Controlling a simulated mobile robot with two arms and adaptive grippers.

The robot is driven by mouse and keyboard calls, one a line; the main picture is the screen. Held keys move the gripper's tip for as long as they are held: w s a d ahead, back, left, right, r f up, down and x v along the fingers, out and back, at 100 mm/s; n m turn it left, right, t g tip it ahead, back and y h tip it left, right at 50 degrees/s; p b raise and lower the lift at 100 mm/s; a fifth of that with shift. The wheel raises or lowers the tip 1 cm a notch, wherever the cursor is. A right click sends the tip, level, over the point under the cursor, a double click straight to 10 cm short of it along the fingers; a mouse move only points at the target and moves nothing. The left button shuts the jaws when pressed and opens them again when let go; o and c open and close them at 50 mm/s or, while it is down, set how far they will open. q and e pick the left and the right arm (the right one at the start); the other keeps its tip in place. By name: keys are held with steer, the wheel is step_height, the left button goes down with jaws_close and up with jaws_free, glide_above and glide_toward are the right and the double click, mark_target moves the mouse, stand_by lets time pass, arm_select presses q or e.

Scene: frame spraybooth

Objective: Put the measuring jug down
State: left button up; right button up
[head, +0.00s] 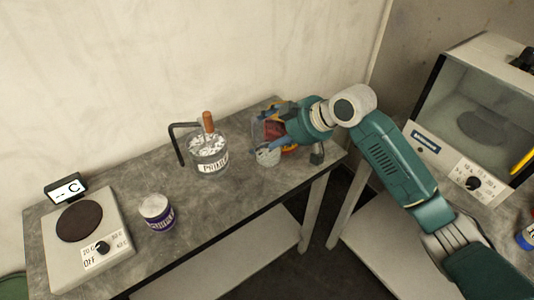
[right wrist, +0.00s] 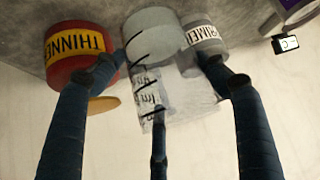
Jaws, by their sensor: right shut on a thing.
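The measuring jug is a clear vessel with dark graduation marks. In the right wrist view the jug (right wrist: 152,40) sits between the fingers of my right gripper (right wrist: 165,62). In the head view the jug (head: 267,157) shows at the right end of the grey bench (head: 225,200), partly hidden by my right gripper (head: 275,143), which is shut on it. I cannot tell whether its base touches the bench top. My left gripper is not in view.
A red and yellow thinner can (right wrist: 75,48) stands close beside the jug. Further left are a purple-labelled can (head: 157,212) and a hotplate (head: 85,240). A glass-fronted cabinet (head: 480,110) stands right.

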steer(key=shift+f+p, duration=0.5)
steer(key=shift+f, duration=3.5)
steer(key=o, duration=1.3)
steer(key=shift+f, duration=0.1)
steer(key=shift+s+d+r, duration=0.15)
steer(key=shift+d+r, duration=0.15)
steer(key=shift+r, duration=0.05)
steer(key=b+v, duration=0.1)
steer(key=v, duration=1)
steer(key=shift+s+r+b, duration=0.1)
steer(key=shift+r+b, duration=0.05)
steer(key=shift+b, duration=0.25)
